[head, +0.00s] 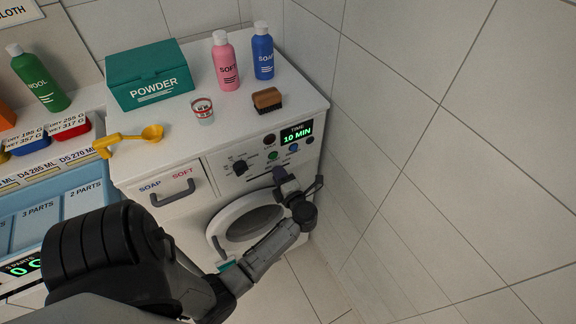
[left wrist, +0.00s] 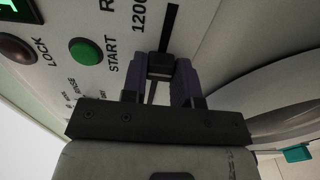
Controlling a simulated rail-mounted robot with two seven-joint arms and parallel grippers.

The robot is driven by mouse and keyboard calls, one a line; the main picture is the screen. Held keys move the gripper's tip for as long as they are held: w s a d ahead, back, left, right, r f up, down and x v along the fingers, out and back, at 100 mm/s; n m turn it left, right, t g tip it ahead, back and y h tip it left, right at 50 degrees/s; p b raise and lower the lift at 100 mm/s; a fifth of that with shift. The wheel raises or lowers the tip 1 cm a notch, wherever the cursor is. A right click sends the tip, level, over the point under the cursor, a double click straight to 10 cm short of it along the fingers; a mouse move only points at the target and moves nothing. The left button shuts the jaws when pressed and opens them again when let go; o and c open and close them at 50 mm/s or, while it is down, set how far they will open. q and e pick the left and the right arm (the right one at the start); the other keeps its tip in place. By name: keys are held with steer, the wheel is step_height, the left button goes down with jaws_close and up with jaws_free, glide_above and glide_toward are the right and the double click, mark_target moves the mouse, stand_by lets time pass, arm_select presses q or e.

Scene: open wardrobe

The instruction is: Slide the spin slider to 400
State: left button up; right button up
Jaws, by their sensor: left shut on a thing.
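The spin slider's dark knob (left wrist: 161,66) sits in a dark narrow slot on the white control panel in the left wrist view. The slot shows on both sides of the knob, and the label 1200 stands beside it. Other scale numbers are hidden or unreadable. My left gripper (left wrist: 162,76) is shut on the knob, one finger on each side. In the head view my left gripper (head: 281,177) is at the panel of the washing machine (head: 262,133), below the buttons, and it covers the slider. My right gripper is not in view.
The green START button (left wrist: 86,52) and the LOCK button (left wrist: 18,48) are near the slider. A black dial (head: 239,167) and a 10 MIN display (head: 297,133) are on the panel. The round door (head: 222,215) is below. A tiled wall (head: 400,130) stands at the right.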

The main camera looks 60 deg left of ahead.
mark_target(250, 180)
arm_select(q)
steer(key=shift+s+p, duration=0.3)
steer(key=shift+s, duration=0.7)
steer(key=shift+s+p, duration=0.35)
steer(key=shift+p, duration=0.05)
steer(key=shift+s, duration=0.1)
steer(key=shift+s+d+p, duration=0.1)
steer(key=shift+s+p, duration=0.2)
steer(key=shift+s, duration=0.3)
steer(key=shift+s+p, duration=0.55)
steer(key=shift+s, duration=0.65)
steer(key=shift+s+d+p, duration=0.1)
steer(key=shift+s+p, duration=0.3)
steer(key=shift+s, duration=0.8)
